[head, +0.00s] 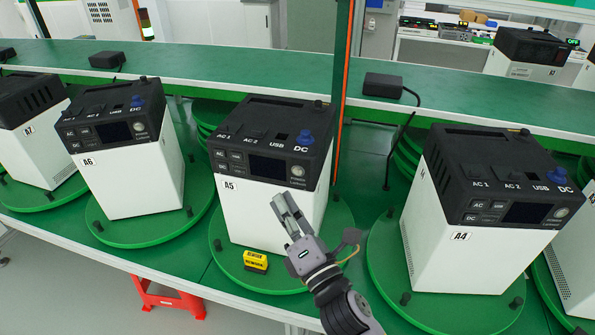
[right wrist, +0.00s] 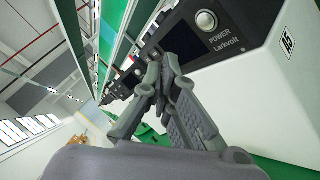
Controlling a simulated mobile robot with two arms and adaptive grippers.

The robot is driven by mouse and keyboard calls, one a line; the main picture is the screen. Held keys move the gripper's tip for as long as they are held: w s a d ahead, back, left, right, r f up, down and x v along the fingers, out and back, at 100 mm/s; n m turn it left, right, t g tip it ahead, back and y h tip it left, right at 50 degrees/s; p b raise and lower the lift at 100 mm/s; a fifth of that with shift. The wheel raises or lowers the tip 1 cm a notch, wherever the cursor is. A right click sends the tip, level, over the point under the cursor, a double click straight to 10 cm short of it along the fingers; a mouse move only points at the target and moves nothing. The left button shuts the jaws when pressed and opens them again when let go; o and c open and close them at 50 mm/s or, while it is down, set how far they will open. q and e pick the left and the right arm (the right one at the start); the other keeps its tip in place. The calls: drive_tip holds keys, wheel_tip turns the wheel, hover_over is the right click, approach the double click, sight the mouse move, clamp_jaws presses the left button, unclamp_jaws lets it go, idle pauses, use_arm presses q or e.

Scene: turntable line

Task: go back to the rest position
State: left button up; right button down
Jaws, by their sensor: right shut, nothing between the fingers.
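My right gripper (head: 290,214) is shut and empty. It is in front of the white lower body of the power unit A5 (head: 245,207), with its fingers pointing up and to the left. Whether it touches the unit I cannot tell. The right wrist view shows the closed fingers (right wrist: 158,82) close to a unit's dark front panel with the round power button (right wrist: 206,20). My left gripper is not in view.
Power units A6 (head: 130,180) and A4 (head: 455,250) stand on green turntables (head: 385,285) on either side. A yellow block (head: 255,261) lies on A5's turntable, left of my right gripper. A green shelf (head: 250,70) runs behind, with black adapters (head: 385,86). A red stool (head: 165,298) is below.

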drive_tip(key=s+d+f+m+g+h, duration=0.3)
drive_tip(key=d+f+m+h, duration=0.1)
drive_tip(key=d+f+m, duration=0.4)
drive_tip(key=s+d+f+m+g+h, duration=0.3)
drive_tip(key=d+f+m+h, duration=0.2)
drive_tip(key=d+f+m, duration=0.3)
drive_tip(key=s+d+f+m+g, duration=0.2)
drive_tip(key=s+f+m+g, duration=0.15)
drive_tip(key=s, duration=0.25)
drive_tip(key=s+d+f+m+g, duration=0.2)
drive_tip(key=s+m+g, duration=0.15)
drive_tip(key=s, duration=0.35)
drive_tip(key=s+d+f+m+g, duration=0.1)
drive_tip(key=s+f+m+g, duration=0.1)
drive_tip(key=s+m, duration=0.35)
drive_tip(key=s+f+n+g+b, duration=0.1)
drive_tip(key=s+f+b, duration=0.15)
drive_tip(key=f, duration=2.75)
drive_tip(key=s+d+f+g+b, duration=0.1)
drive_tip(key=s+d+f, duration=0.2)
drive_tip(key=s+f, duration=1.2)
drive_tip(key=shift+s+d+f+g, duration=0.15)
drive_tip(key=shift+s+g, duration=0.15)
drive_tip(key=shift+s, duration=0.3)
